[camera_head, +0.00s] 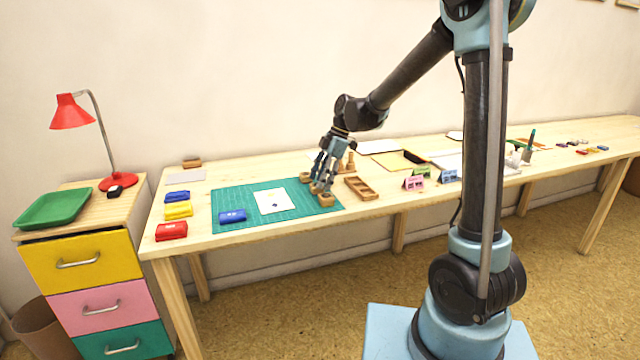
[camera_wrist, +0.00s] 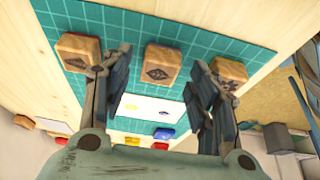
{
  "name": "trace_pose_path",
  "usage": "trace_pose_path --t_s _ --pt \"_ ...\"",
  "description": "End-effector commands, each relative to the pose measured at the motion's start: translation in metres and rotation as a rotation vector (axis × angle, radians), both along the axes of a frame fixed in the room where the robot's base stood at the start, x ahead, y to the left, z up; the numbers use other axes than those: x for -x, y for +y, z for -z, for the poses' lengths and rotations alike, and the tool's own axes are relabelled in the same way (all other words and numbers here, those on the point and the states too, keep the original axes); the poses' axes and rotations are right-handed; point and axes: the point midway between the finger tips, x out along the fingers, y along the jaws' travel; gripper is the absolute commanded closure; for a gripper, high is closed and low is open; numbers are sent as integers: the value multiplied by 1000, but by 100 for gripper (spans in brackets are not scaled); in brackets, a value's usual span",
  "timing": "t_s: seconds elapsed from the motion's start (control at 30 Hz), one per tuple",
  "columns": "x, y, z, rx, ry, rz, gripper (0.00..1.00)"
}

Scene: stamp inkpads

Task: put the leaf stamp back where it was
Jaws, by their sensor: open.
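My gripper (camera_head: 321,184) points down at the mat's right end. In the wrist view its fingers (camera_wrist: 160,75) are spread, with the middle block between them and gaps visible on both sides. The fingers partly hide the blocks in the head view. A wooden compartment tray (camera_head: 361,188) stands right of the mat.
White paper (camera_head: 271,202) with a small blue mark lies on the mat. A blue inkpad (camera_head: 232,216) lies on the mat; red (camera_head: 171,231), yellow (camera_head: 178,211) and blue (camera_head: 177,196) pads lie to its left. A wooden handled piece (camera_head: 350,161) stands behind the tray.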

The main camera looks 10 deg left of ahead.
Motion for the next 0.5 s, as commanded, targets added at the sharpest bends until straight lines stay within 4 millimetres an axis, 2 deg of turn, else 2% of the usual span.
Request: trace_pose_path --t_s 0.3,0.5 --pt "-12 -21 -57 0 0 2 46" --pt "-19 -31 -84 0 0 3 46"
